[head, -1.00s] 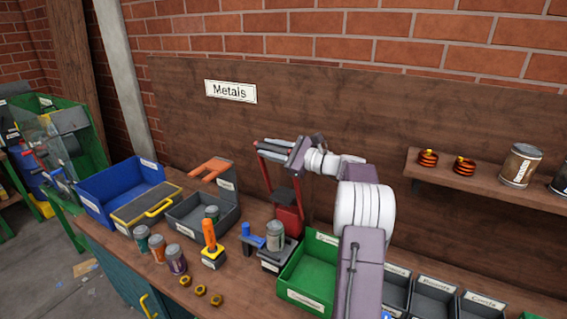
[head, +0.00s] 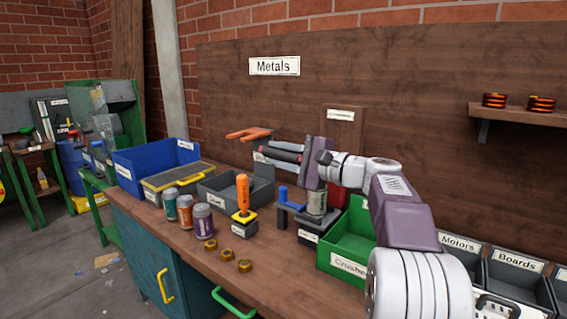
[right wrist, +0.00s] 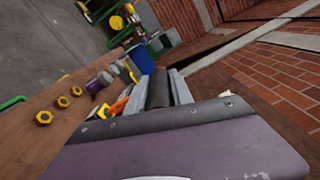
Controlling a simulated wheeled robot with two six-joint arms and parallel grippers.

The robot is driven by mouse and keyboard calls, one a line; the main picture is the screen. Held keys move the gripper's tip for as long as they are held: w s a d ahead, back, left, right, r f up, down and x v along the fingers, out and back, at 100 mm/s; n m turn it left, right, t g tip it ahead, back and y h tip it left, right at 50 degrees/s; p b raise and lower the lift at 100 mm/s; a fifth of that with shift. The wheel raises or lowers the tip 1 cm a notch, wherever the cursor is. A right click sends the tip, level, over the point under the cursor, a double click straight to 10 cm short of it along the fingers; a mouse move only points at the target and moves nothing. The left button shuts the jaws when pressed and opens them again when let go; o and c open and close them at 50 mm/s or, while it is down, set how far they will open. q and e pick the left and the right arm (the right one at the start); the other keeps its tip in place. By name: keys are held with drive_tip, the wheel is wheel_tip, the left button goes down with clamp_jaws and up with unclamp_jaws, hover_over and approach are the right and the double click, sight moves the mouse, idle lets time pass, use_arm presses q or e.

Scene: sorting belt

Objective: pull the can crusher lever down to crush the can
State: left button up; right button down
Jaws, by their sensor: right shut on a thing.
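The can crusher (head: 308,238) stands on the bench with a grey can (head: 316,203) upright on its base. The can shows no clear flattening, but its top is close under my right gripper and partly hidden. Part of the red crusher body (head: 337,196) shows behind the can. My right gripper (head: 280,152) is shut on the lever's dark handle, above and left of the can. In the right wrist view the dark handle (right wrist: 158,92) lies between the two grey fingers. The lever's arms are mostly hidden by my gripper. My left gripper is not in view.
A green bin (head: 333,262) stands right of the crusher. A grey bin (head: 225,188) is behind. The bench front is partly clear.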

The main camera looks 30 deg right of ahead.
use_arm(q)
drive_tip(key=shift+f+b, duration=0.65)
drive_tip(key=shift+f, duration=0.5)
use_arm(e)
drive_tip(key=shift+s+a+f+n, duration=0.2)
drive_tip(key=shift+a+f+n, duration=0.15)
drive_tip(key=shift+f, duration=0.35)
drive_tip(key=c, duration=1.1)
unclamp_jaws()
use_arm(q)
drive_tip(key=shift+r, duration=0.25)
use_arm(e)
drive_tip(key=v, duration=0.9)
drive_tip(key=shift+s+d, duration=0.1)
drive_tip(key=shift+s, duration=0.05)
